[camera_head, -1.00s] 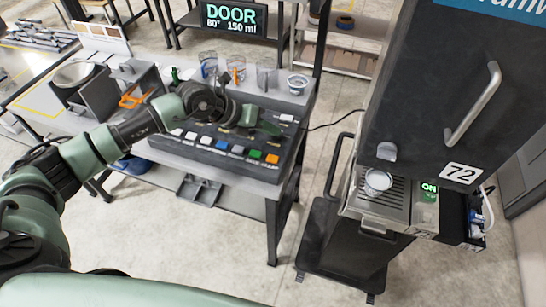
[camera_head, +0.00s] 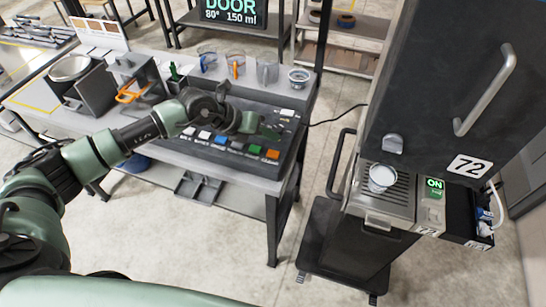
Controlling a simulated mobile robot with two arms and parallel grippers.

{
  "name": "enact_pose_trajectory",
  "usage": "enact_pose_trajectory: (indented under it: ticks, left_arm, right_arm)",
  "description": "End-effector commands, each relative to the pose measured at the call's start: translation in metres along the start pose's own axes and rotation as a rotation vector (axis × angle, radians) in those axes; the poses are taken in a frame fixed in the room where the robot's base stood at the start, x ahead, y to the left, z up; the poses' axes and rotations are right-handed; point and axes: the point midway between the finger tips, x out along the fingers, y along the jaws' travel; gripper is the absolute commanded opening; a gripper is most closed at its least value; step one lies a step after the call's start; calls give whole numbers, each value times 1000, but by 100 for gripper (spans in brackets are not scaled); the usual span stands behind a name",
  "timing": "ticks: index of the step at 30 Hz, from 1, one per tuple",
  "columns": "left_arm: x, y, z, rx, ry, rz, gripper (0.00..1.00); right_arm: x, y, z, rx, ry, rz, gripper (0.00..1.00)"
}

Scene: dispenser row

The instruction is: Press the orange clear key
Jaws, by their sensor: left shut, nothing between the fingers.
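The orange key (camera_head: 272,154) is at the right end of the front row of coloured keys on the dark key panel (camera_head: 190,150). It is in plain view and nothing covers it. My left gripper (camera_head: 272,132) is shut and empty. It hangs over the panel, just behind the orange key in the picture, between the front row and a white key (camera_head: 287,113) at the back. Whether its tips touch the panel cannot be told. My right gripper is not in view.
A green key (camera_head: 255,149) sits directly left of the orange one, with blue and white keys further left. Clear cups (camera_head: 267,70) stand behind the panel. A dark machine numbered 72 (camera_head: 430,90) stands at the right, with a cup (camera_head: 381,178) on its grille.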

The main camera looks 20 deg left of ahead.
Motion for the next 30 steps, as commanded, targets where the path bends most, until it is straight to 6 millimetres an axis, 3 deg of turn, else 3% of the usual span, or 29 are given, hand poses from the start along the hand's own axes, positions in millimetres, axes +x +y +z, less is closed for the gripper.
enact_pose_trajectory:
  ticks: [3,8,30]
  left_arm:
    - [16,12,-12,-1,0,0,0]
    - [26,18,-18,0,-1,-1,0]
    - [26,19,-19,0,-1,-1,0]
  right_arm:
    - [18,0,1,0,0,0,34]
    - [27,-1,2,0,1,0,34]
    - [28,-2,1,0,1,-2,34]
